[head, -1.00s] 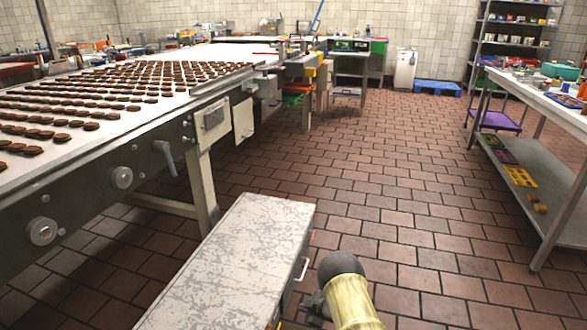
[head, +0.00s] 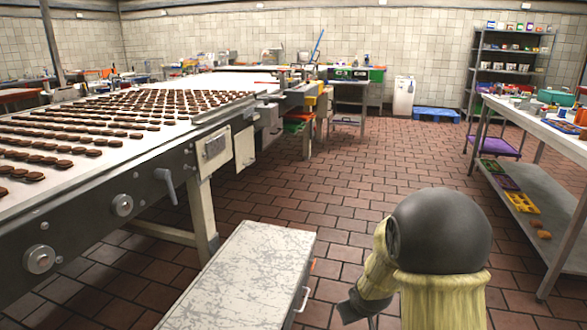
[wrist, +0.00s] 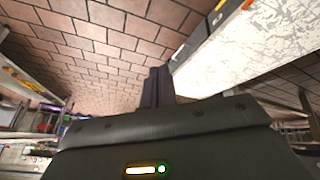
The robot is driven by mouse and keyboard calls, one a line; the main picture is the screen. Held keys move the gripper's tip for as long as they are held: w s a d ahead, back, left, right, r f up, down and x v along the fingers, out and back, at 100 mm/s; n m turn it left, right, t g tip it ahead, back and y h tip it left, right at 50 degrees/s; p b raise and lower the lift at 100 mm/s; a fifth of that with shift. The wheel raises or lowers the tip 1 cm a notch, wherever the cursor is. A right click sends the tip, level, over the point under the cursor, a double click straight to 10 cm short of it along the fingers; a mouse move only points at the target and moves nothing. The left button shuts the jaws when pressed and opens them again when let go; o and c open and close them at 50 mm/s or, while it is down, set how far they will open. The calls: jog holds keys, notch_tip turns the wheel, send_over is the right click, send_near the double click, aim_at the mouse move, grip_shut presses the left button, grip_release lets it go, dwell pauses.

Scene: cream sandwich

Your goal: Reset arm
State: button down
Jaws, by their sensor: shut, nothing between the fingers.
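In the wrist view my gripper (wrist: 158,86) has its dark fingers together, shut and empty, with the tiled floor beyond them. In the head view my arm shows at the lower right, its dark round joint and yellow sleeves folded over the open floor. The gripper's fingertips cannot be made out in the head view. A worn white-topped cabinet (head: 245,265) stands just left of my arm, and it also shows in the wrist view (wrist: 250,45) to the right of the fingers, apart from them.
A long conveyor (head: 195,115) with many brown round biscuits runs along the left. A metal table (head: 545,205) with trays on its lower shelf stands at the right. A shelf rack (head: 508,65) and a blue pallet (head: 436,114) are at the back. The middle floor is clear.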

jog(key=s+r+m+g, duration=0.2)
jog(key=s+r, duration=0.1)
jog(key=s, duration=0.7)
jog(key=s+r+m+g, duration=0.15)
jog(key=s+r, duration=0.25)
jog(key=s, duration=0.5)
notch_tip(320, 180, up, 36)
jog(key=p, duration=3.6)
jog(key=shift+a+f+p, duration=0.2)
jog(key=shift+a+p, duration=0.15)
jog(key=shift+a, duration=0.05)
jog(key=shift+t, duration=0.25)
